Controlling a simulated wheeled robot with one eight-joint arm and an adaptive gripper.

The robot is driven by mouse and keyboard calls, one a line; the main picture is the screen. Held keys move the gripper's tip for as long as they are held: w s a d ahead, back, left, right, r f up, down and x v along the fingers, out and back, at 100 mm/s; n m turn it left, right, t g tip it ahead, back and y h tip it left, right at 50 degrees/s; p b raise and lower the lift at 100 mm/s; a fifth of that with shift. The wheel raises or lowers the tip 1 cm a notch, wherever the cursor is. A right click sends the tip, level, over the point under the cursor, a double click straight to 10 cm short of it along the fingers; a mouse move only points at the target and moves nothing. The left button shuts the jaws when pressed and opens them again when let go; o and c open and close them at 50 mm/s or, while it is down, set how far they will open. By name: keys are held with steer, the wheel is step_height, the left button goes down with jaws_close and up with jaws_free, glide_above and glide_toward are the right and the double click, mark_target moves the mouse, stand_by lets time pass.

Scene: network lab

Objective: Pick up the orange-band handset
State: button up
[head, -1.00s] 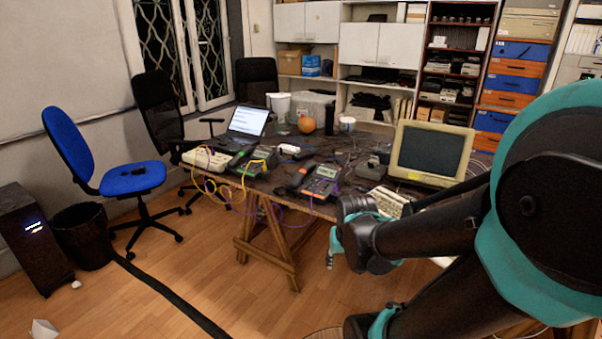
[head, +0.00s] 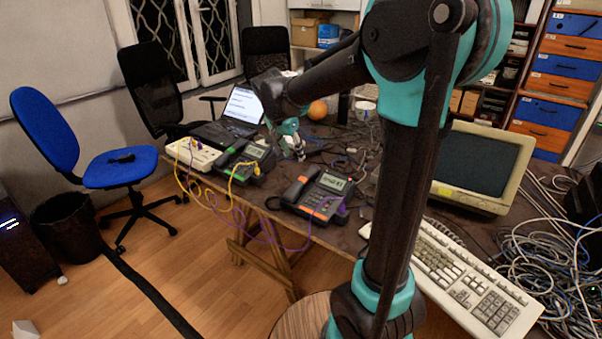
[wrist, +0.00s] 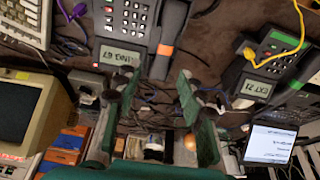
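The orange-band handset (head: 294,190) is black and lies on the left side of a dark desk phone (head: 322,199) with orange marks. In the wrist view the handset (wrist: 168,28) is at the top centre, with its orange band (wrist: 165,49) facing me, beside the phone's keypad and screen. My gripper (head: 296,150) hangs above the table, behind this phone in the head view. In the wrist view my gripper (wrist: 156,88) has its fingers spread apart with nothing between them, and the handset lies beyond the fingertips.
A green-marked phone (head: 243,160) with a yellow cable stands to the left, close by. A laptop (head: 236,117), an orange ball (head: 318,110) and loose cables are behind. A keyboard (head: 465,275) and an old monitor (head: 482,167) stand to the right.

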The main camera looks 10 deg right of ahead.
mark_target(302, 178)
steer(key=x, duration=0.5)
steer(key=w+x, duration=0.1)
steer(key=x, duration=1.1)
steer(key=shift+w, duration=0.35)
